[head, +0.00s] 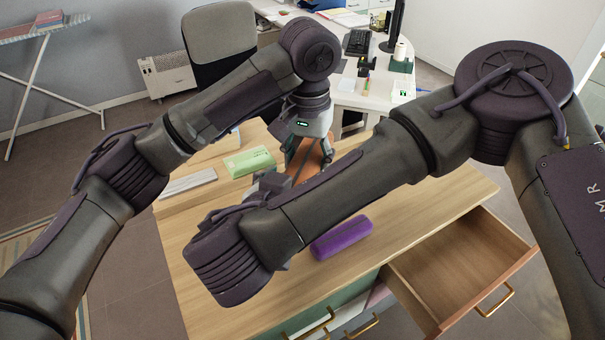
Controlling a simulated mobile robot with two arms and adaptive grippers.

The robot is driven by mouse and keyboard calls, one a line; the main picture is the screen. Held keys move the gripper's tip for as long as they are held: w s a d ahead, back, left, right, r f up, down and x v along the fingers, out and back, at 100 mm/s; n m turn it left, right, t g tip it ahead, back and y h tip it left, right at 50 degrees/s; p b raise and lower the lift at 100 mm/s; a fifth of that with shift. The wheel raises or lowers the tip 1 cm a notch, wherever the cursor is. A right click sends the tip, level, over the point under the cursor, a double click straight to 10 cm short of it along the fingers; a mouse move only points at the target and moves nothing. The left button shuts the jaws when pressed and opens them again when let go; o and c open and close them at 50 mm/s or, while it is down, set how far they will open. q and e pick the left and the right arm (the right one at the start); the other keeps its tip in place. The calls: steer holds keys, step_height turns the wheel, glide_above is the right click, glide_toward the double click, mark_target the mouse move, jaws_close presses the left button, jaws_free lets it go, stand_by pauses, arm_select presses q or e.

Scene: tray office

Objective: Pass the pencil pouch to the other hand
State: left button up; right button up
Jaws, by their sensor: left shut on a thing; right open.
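A brown-orange pouch (309,158), which I take to be the pencil pouch, is held over the wooden desk. My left gripper (309,149) points down and is shut on its upper part. My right forearm crosses in front and hides the pouch's lower end. My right gripper (272,184) is open, mostly hidden behind its own wrist, just left of and below the pouch. I cannot tell whether it touches the pouch.
A purple roll-shaped case (342,238) lies near the desk's (430,210) front edge. A green box (249,162) and a white keyboard-like bar (188,184) lie at the left. An open drawer (458,265) juts out at the right. A white desk (375,95) stands behind.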

mark_target(307, 165)
steer(key=shift+x, duration=1.55)
arm_select(q)
steer(key=shift+a, duration=0.1)
arm_select(e)
steer(key=shift+d, duration=0.1)
steer(key=c, duration=1.3)
arm_select(q)
steer(key=o, duration=1.4)
steer(key=shift+c, duration=0.2)
arm_select(e)
steer(key=shift+d, duration=0.1)
steer(key=shift+c, duration=0.3)
